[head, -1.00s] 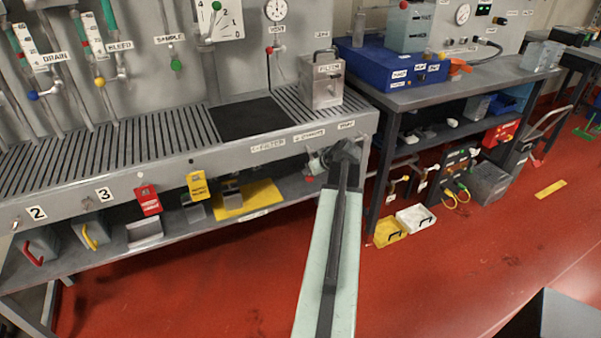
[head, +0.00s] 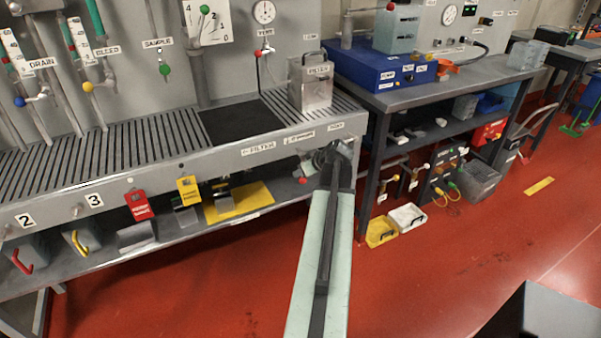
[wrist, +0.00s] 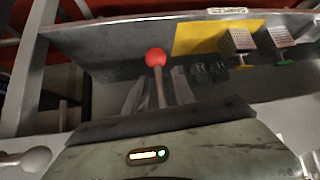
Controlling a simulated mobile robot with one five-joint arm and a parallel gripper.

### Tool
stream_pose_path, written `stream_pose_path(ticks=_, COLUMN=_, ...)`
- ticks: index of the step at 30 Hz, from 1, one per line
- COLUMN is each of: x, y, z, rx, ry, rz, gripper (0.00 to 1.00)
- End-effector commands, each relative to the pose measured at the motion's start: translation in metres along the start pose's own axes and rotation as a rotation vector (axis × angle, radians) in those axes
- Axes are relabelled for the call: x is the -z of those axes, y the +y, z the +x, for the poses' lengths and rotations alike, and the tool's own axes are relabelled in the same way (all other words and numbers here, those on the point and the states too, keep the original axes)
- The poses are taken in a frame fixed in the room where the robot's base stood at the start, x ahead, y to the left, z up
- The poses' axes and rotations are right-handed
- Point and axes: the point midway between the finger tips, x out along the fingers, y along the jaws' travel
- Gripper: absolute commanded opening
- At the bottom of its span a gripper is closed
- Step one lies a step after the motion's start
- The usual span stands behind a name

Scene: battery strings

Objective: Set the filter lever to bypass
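The filter lever has a red ball knob (wrist: 155,57) on a thin metal stem. In the wrist view the stem rises between the two fingers of my gripper (wrist: 157,90), with the ball beyond their tips. The fingers stand apart, with a gap visible on either side of the stem. In the head view the red knob (head: 303,181) shows just left of my gripper (head: 315,164), below the right end of the bench's front edge. My wrist hides the lever's base. Labels (head: 258,149) on the bench front include "FILTER"; the others are hard to read.
The slatted bench (head: 150,150) carries a metal filter box (head: 314,84). Its lower shelf holds a yellow plate (head: 240,200) and several bins. Red (head: 139,205) and yellow (head: 189,189) tags hang from its front. A second table (head: 430,93) stands to the right.

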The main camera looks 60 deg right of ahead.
Motion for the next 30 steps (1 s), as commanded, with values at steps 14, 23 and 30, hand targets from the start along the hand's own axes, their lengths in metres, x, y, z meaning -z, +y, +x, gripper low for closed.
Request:
stream_pose_path(ticks=14, x=0.003, y=-0.001, z=-0.073, rx=0.000, ry=0.001, rz=0.001, gripper=0.32)
stream_pose_path(ticks=23, x=0.001, y=0.000, z=-0.071, rx=0.000, ry=0.001, rz=0.001, gripper=0.32)
stream_pose_path(ticks=30, x=0.001, y=0.000, z=-0.071, rx=-0.001, ry=0.001, rz=0.001, gripper=0.32)
